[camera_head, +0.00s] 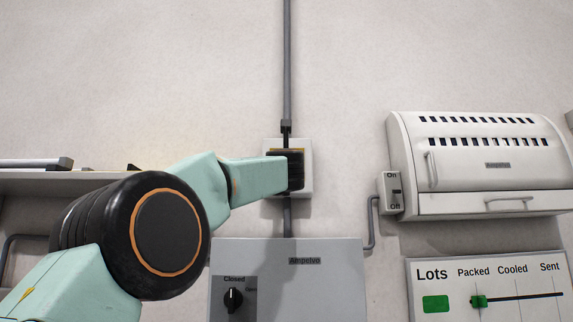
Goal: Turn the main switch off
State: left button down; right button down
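A pale switch box (305,148) is on the wall, with a grey conduit running into it from above and another below. It is mostly covered by my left arm, so its lever and setting are hidden. My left gripper (295,170) appears as a dark block at the arm's end, in front of the box. Its fingers cannot be made out, and I cannot tell whether it touches the box. My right gripper is not in view.
A grey Ampelvo cabinet (330,278) with a black knob (233,299) is below. At right are a white vented unit (480,170), a small On/Off switch (392,192) and a Lots board (505,275). A shelf (60,182) is at left.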

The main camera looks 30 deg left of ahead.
pick_arm(q)
jog(key=shift+w+f, duration=0.1)
jog(key=shift+f, duration=0.05)
jog(key=c, duration=1.4)
grip_release()
jog(key=v, duration=0.7)
jog(key=shift+s+d, duration=0.2)
jog(key=shift+s, duration=0.15)
